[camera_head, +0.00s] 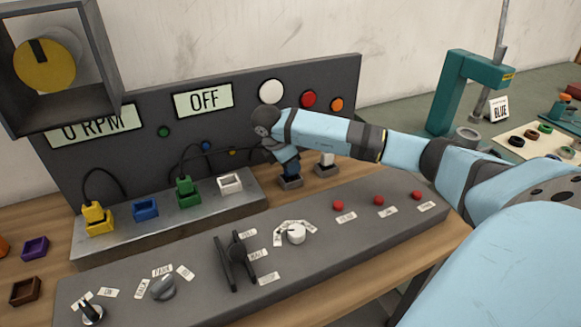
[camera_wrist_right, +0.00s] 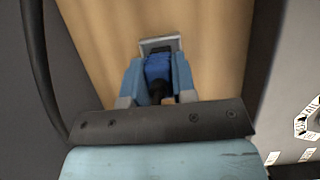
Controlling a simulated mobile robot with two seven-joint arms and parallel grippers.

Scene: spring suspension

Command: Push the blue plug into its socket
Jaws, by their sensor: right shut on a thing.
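The blue socket (camera_head: 145,208) is on the grey block at the left, between the yellow and green ones, with no plug in it. My right gripper (camera_head: 287,158) is shut on the blue plug (camera_head: 291,170), just behind the console. The plug is upright at a small grey holder (camera_head: 291,183); I cannot tell whether it still sits in it. In the wrist view the blue plug (camera_wrist_right: 158,67) is between the two fingers of the right gripper (camera_wrist_right: 157,78), with the grey holder (camera_wrist_right: 158,40) at its far end. My left gripper is not in view.
The yellow plug (camera_head: 93,212) and green plug (camera_head: 184,186) stand in sockets, with black cables. The white socket (camera_head: 230,184) is empty. A white plug (camera_head: 327,159) stands in a holder beside the gripper. The console (camera_head: 330,238) with levers and knobs lies in front; the upright panel (camera_head: 335,95) is behind.

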